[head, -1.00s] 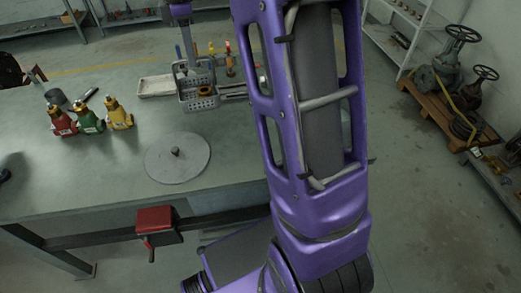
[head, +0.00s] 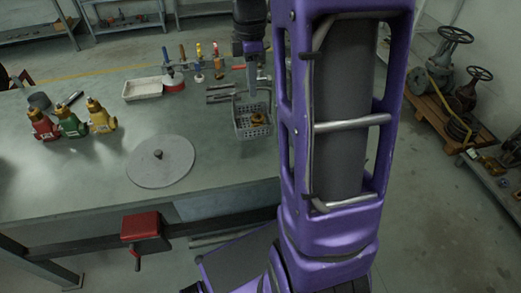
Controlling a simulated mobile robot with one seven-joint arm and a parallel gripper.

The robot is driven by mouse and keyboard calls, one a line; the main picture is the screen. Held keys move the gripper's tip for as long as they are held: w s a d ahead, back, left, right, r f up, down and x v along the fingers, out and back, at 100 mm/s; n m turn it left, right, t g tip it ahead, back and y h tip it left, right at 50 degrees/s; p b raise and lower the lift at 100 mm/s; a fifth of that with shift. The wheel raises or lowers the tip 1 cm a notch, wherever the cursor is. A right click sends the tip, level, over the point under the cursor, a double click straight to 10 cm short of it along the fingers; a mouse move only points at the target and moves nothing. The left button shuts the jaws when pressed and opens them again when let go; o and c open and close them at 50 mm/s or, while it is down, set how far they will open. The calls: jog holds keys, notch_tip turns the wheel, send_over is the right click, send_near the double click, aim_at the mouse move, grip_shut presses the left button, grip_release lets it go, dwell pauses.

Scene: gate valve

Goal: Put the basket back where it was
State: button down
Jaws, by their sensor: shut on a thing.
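The grey perforated basket (head: 254,131) is at the right part of the workbench, just left of my arm. A brass-coloured part (head: 258,118) lies in it. My gripper (head: 252,92) comes down from above at the basket's back side and is shut on the basket. Its fingertips are small here, and the exact grip on the rim or handle is hard to make out. I cannot tell whether the basket's bottom touches the bench or hangs just above it.
A pale tray (head: 143,90), a red-and-white container (head: 174,82) and several upright tools stand behind. A round grey plate (head: 161,163) lies front left. Bench (head: 100,190) space between plate and basket is clear.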

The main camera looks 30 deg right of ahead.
aim_at(254, 116)
notch_tip(254, 116, down, 10)
jog(key=shift+s+d+f+b, duration=0.1)
jog(key=shift+b, duration=0.55)
jog(key=c, duration=1)
grip_release()
jog(key=shift+f, duration=0.1)
notch_tip(254, 116, up, 12)
jog(key=shift+r+p, duration=0.2)
jog(key=shift+p, duration=0.65)
jog(key=shift+d, duration=0.1)
